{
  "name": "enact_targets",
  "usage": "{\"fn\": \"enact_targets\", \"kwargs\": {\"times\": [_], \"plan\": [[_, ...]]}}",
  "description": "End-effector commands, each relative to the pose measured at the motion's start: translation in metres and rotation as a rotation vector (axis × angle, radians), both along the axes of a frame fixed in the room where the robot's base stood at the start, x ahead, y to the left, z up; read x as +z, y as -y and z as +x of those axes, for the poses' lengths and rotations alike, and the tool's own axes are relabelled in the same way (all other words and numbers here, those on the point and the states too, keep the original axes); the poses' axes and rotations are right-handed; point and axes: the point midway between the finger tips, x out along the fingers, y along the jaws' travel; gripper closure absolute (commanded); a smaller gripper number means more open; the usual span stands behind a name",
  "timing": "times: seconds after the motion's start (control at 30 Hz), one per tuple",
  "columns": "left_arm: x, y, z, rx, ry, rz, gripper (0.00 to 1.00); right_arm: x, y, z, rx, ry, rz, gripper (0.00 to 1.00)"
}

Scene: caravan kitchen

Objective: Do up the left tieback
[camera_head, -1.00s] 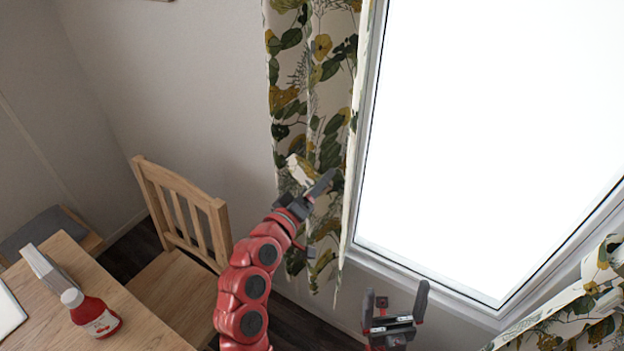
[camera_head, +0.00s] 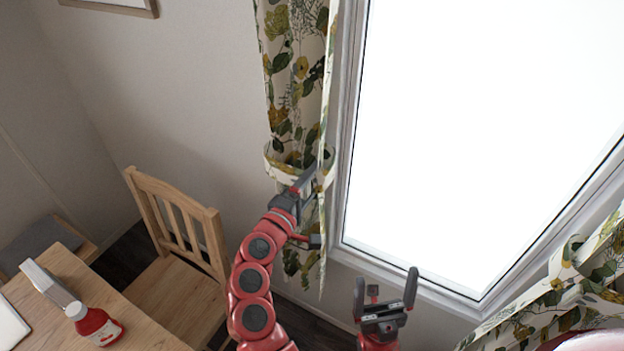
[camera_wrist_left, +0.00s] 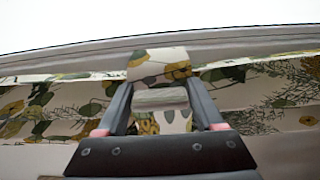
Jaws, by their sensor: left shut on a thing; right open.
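The left curtain (camera_head: 285,95), patterned with green and ochre leaves, hangs left of the window. The left tieback (camera_head: 281,172), a band of the same cloth, loops around its lower half. My left gripper (camera_head: 308,181) is at the curtain's window side, shut on the tieback's end. In the left wrist view, the tieback end (camera_wrist_left: 158,62) sits between the fingertips (camera_wrist_left: 160,90), with the curtain (camera_wrist_left: 255,95) behind. The gripper hides part of the band, so I cannot tell whether its ends meet. My right gripper (camera_head: 388,296) is open and empty below the window.
A wooden chair (camera_head: 172,275) stands left of my left arm. A table (camera_head: 140,335) with a red bottle (camera_head: 95,325) is at the lower left. The bright window (camera_head: 480,130) and its sill are to the right. The right curtain (camera_head: 545,300) is at the lower right.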

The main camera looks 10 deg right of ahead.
Motion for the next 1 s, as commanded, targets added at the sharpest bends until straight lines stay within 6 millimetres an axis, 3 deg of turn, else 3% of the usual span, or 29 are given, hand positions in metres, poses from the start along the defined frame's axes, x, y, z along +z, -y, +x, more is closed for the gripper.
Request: {"fn": "enact_targets", "kwargs": {"times": [0.5, 0.53, 0.67, 1.0], "plan": [[0.0009, -0.0003, 0.0001, 0.001, -0.012, -0.016, 1.00, 0.0015, 0.0000, 0.0001, 0.000, 0.000, 0.000, 0.05], [0.0010, -0.0003, 0.0001, 0.001, -0.012, -0.016, 0.25, 0.0014, 0.0000, 0.0000, 0.000, 0.000, 0.000, 0.05], [0.0011, -0.0004, 0.0002, 0.001, -0.011, -0.015, 0.05, 0.0014, 0.0000, 0.0000, 0.000, 0.000, 0.000, 0.05], [0.0008, -0.0013, -0.0016, 0.001, -0.010, -0.014, 0.05, 0.0005, 0.0000, 0.0000, 0.000, 0.000, 0.000, 0.05]]}}
